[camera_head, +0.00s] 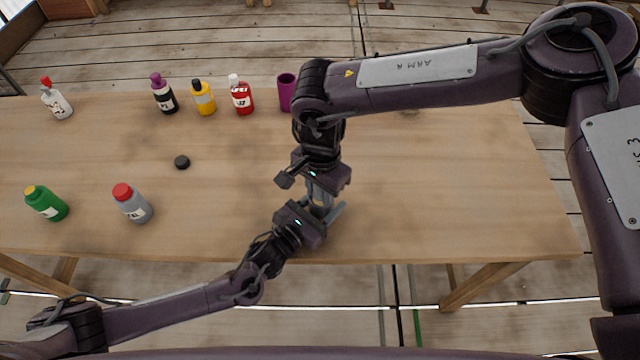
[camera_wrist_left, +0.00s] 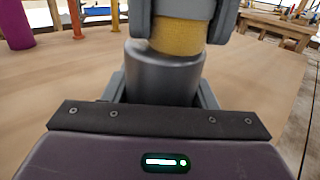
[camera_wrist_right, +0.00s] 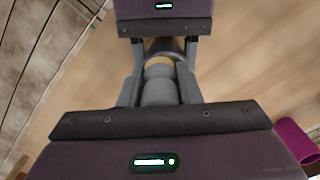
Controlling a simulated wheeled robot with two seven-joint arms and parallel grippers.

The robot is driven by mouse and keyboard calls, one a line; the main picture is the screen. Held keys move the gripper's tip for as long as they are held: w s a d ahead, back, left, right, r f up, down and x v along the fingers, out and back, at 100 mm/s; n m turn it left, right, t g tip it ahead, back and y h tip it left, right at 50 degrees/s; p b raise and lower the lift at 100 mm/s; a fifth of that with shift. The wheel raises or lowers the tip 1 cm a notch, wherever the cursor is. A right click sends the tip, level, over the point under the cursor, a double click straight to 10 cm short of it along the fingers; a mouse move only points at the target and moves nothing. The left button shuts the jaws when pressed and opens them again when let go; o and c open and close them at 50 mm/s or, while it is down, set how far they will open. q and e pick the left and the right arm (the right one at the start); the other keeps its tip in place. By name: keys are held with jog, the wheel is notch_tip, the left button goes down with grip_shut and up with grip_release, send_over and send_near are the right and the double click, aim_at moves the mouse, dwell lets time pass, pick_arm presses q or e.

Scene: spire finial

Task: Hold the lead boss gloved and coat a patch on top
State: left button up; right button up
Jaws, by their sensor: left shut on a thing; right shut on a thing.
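The lead boss is a smooth grey cylinder (camera_wrist_left: 165,78), upright between the fingers of my left gripper (camera_head: 326,213), which is shut on it. My right gripper (camera_head: 319,190) is above it, shut on a grey bottle (camera_wrist_right: 160,88) held tip down. The bottle's yellow, sponge-like tip (camera_wrist_left: 178,38) is at the boss's top and seems to touch it. Any coating there is hidden under the tip. I cannot tell whether the boss rests on the table. A small black cap-like disc (camera_head: 182,162) lies on the table to the left.
Green (camera_head: 46,203) and grey (camera_head: 132,203) bottles stand at the front left of the wooden table (camera_head: 450,190). White (camera_head: 57,100), black (camera_head: 164,96), yellow (camera_head: 203,98) and red (camera_head: 241,97) bottles stand at the back, beside a purple cylinder (camera_head: 287,92). The table's right side is mostly clear.

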jog(key=shift+w, duration=1)
jog(key=shift+s, duration=1.05)
jog(key=shift+w, duration=1.05)
jog(key=shift+s, duration=0.55)
jog(key=d+r, duration=0.5)
jog(key=r, duration=0.2)
